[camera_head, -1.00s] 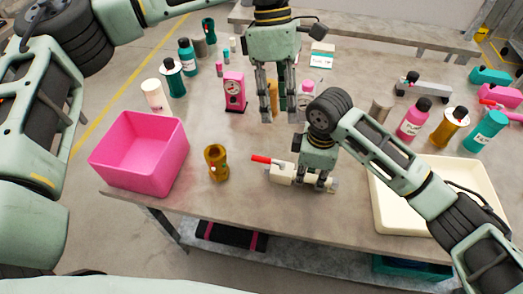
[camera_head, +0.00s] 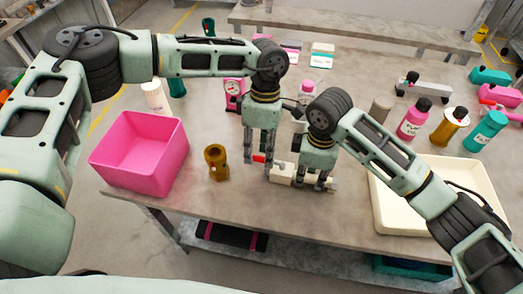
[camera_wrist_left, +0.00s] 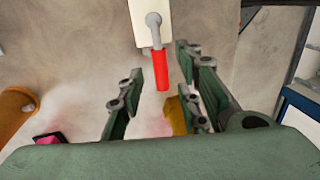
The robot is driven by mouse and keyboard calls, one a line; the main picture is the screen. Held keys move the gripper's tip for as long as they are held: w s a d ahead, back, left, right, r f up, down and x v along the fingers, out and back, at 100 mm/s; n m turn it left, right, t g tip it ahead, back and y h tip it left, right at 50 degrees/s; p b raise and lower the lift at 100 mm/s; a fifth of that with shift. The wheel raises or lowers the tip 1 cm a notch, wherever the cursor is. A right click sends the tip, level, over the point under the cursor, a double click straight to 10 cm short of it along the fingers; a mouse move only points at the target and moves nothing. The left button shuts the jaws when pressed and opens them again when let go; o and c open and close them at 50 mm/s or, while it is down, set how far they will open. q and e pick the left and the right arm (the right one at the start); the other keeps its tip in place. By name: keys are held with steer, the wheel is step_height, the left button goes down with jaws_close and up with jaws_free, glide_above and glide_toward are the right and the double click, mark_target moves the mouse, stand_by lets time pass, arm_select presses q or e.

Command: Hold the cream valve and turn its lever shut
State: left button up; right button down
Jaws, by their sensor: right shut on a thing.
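The cream valve (camera_head: 283,177) lies on the table near the front edge; it also shows at the top of the left wrist view (camera_wrist_left: 148,22). Its red lever (camera_head: 259,159) sticks out from a grey pivot. My right gripper (camera_head: 314,187) is shut on the valve from above. My left gripper (camera_head: 258,164) points down at the lever end, left of the right gripper. In the left wrist view, its fingers (camera_wrist_left: 157,75) are apart, with the red lever (camera_wrist_left: 161,72) showing between their tips. I cannot tell whether they touch it.
A pink bin (camera_head: 140,155) and a brown cylindrical part (camera_head: 216,162) stand to the left. A cream tray (camera_head: 385,218) lies to the right under my right arm. Bottles, including a pink one (camera_head: 414,120), stand further back.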

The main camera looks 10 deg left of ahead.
arm_select(q)
steer(key=shift+s+f, duration=0.1)
steer(key=shift+f, duration=0.3)
steer(key=shift+c, duration=0.4)
jaws_close()
